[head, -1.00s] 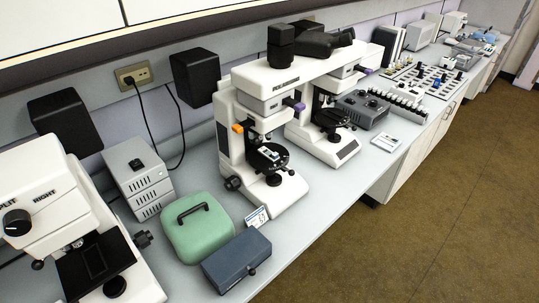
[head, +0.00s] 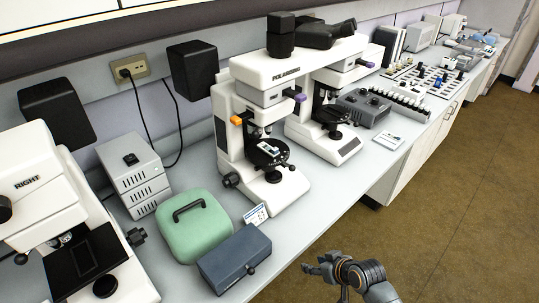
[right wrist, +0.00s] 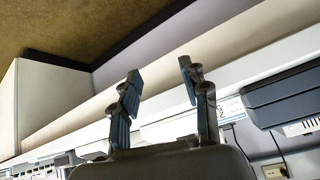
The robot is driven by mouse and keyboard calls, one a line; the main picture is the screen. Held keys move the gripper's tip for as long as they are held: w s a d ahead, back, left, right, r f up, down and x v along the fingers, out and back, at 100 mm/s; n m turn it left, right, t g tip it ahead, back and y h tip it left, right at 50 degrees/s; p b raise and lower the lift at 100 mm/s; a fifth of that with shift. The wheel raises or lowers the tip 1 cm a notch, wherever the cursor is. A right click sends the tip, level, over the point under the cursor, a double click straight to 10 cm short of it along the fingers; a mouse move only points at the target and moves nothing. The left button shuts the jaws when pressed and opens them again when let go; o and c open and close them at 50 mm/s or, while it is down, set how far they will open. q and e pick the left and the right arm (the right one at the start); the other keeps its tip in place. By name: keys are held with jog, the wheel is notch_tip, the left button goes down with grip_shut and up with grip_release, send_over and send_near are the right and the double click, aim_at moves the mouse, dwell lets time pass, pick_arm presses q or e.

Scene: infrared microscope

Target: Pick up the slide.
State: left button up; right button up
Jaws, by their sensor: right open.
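A small slide (head: 268,149) with a pale surface lies on the round black stage (head: 276,160) of the white microscope in the middle of the head view. My right gripper (head: 312,264) is at the bottom of the head view, in front of the bench edge, well apart from the slide. In the right wrist view its two fingers (right wrist: 160,85) stand apart with nothing between them. The slide cannot be made out in the right wrist view. My left gripper is not in view.
A blue-grey box (head: 235,258), a green case (head: 188,226) and a small white card (head: 256,215) stand left of the microscope's front. Another white microscope (head: 45,215) is at far left. The bench front (head: 320,205) right of the card is clear.

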jog(key=w+a+r+n+y, duration=0.1)
jog(key=w+a+r, duration=0.1)
jog(key=r, duration=0.3)
jog(key=w+a+r+n+y, duration=0.1)
jog(key=w+a+r, duration=0.1)
jog(key=r, duration=0.3)
jog(key=n+t+y+b, duration=0.2)
jog(key=t+y, duration=0.1)
send_near(277, 150)
jog(key=b+x, duration=0.3)
jog(key=b, duration=0.1)
jog(key=shift+w+a+f+b, duration=0.1)
jog(key=shift+w+f+b, duration=0.05)
jog(key=shift+w+b, duration=0.15)
jog(key=shift+w+a+f, duration=0.1)
jog(key=shift+w+a, duration=0.1)
jog(key=shift+a, duration=0.1)
jog(key=b+x, duration=0.4)
jog(key=x, duration=0.1)
jog(key=shift+s+f, duration=0.1)
jog(key=shift+s, duration=0.05)
jog(key=c, duration=0.7)
